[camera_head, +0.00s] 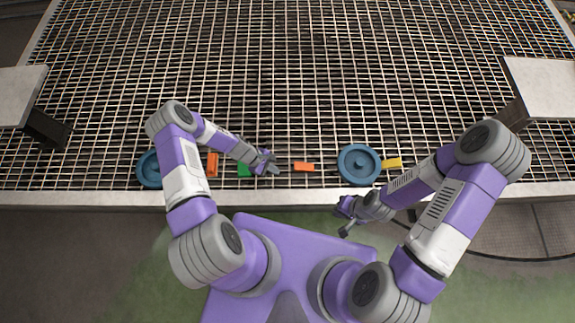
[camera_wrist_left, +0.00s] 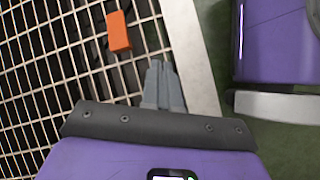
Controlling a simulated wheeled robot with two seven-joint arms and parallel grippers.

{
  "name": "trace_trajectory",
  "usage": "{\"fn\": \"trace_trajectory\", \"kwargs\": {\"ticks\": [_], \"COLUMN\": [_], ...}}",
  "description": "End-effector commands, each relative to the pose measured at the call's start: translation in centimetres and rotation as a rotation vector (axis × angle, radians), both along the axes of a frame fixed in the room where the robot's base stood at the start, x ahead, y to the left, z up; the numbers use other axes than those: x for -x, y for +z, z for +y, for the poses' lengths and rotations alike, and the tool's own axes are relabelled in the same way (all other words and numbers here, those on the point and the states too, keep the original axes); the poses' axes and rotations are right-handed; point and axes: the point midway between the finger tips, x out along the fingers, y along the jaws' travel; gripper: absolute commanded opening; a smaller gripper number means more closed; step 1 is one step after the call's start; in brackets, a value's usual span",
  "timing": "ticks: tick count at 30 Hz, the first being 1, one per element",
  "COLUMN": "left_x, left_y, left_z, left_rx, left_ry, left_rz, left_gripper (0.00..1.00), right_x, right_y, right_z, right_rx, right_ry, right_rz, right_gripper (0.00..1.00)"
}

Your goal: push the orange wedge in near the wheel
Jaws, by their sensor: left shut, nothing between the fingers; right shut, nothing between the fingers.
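An orange wedge (camera_head: 304,167) lies on the grating between my left gripper and the right blue wheel (camera_head: 358,163), with a gap to the wheel. A second orange piece (camera_head: 213,165) lies near the left blue wheel (camera_head: 150,168), which is partly behind my arm. My left gripper (camera_head: 273,165) is shut and empty, just left of the first wedge and apart from it. In the left wrist view an orange block (camera_wrist_left: 118,32) lies ahead and left of the shut fingertips (camera_wrist_left: 158,72). My right gripper (camera_head: 346,231) is shut and empty over the front edge, below the right wheel.
A green piece (camera_head: 244,170) lies partly behind my left gripper. A yellow wedge (camera_head: 392,163) sits at the right side of the right wheel. A pale front ledge (camera_head: 300,197) borders the grating. The grating behind the wheels is clear. Pale slabs stand left (camera_head: 20,95) and right (camera_head: 545,85).

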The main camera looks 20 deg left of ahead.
Motion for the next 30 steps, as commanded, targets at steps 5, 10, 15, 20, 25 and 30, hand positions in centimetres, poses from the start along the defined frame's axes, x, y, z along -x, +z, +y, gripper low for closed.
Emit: {"fn": "trace_trajectory", "kwargs": {"ticks": [5, 10, 15, 20, 25, 30], "left_x": [-2.6, -3.5, -3.9, -4.6, -5.4, -6.3], "left_y": [-2.6, -3.4, -4.4, -6.6, -9.3, -10.7], "left_z": [4.3, 6.4, 6.0, 4.0, 1.5, -0.9], "left_rx": [0.131, 0.199, 0.214, 0.213, 0.211, 0.210], "left_ry": [0.302, 0.432, 0.454, 0.450, 0.449, 0.449], "left_rz": [0.109, 0.152, 0.161, 0.160, 0.160, 0.158], "left_gripper": [0.00, 0.00, 0.00, 0.00, 0.00, 0.00], "right_x": [0.0, 0.0, 0.0, 0.0, 0.0, 0.0], "right_y": [-0.1, -0.1, -0.5, -1.4, -2.6, -3.3], "right_z": [0.0, 0.0, 0.0, 0.0, 0.0, 0.0], "right_rx": [0.000, 0.000, 0.000, 0.000, 0.000, 0.000], "right_ry": [0.000, 0.000, 0.000, 0.000, 0.000, 0.000], "right_rz": [-0.001, -0.001, -0.001, -0.001, -0.001, -0.001], "right_gripper": [0.00, 0.00, 0.00, 0.00, 0.00, 0.00]}}
